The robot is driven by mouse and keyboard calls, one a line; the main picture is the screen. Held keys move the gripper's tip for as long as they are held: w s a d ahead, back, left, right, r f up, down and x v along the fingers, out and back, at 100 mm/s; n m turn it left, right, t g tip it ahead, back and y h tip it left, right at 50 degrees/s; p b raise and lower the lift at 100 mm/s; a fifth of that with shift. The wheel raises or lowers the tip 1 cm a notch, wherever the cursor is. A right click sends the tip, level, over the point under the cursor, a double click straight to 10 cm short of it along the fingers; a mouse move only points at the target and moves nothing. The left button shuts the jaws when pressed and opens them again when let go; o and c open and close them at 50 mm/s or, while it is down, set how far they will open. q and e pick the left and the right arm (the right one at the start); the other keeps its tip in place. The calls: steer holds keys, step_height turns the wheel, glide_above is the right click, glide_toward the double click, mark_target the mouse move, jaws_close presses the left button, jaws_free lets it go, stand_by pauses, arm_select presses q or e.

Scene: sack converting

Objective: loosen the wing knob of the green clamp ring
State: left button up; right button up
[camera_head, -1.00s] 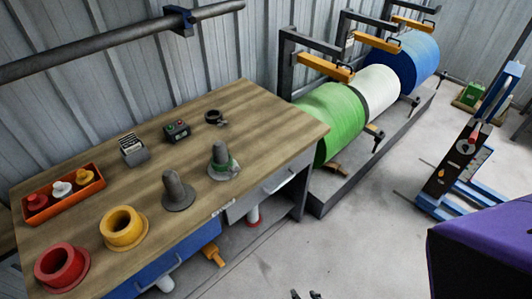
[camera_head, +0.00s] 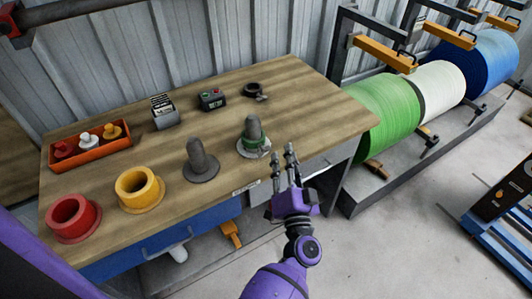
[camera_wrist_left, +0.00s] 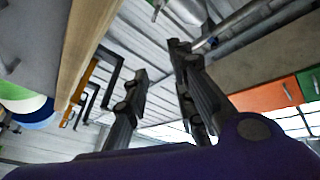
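The green clamp ring (camera_head: 256,141) sits around the lower part of a grey post on a round base, near the front right edge of the wooden table (camera_head: 310,105). Its wing knob is too small to make out clearly.
A second grey post (camera_head: 197,160), a yellow spool (camera_head: 139,188) and a red spool (camera_head: 73,217) stand to the left. A black ring clamp (camera_head: 252,90) and a button box (camera_head: 212,99) lie behind. A green roll (camera_head: 385,112) stands beyond the table's right end.

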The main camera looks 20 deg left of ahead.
mark_target(264, 151)
arm_select(q)
steer(key=w+a+f+g+y, duration=0.1)
steer(key=a+g, duration=0.1)
steer(key=w+a+f+g+y, duration=0.1)
steer(key=a+g+y, duration=0.1)
steer(key=a, duration=0.1)
steer(key=w+a+f+m+g+y+b, duration=0.1)
steer(key=a+g+y, duration=0.1)
steer(key=a+g, duration=0.1)
steer(key=shift+w+f, duration=0.25)
jaws_close()
stand_by(0.3)
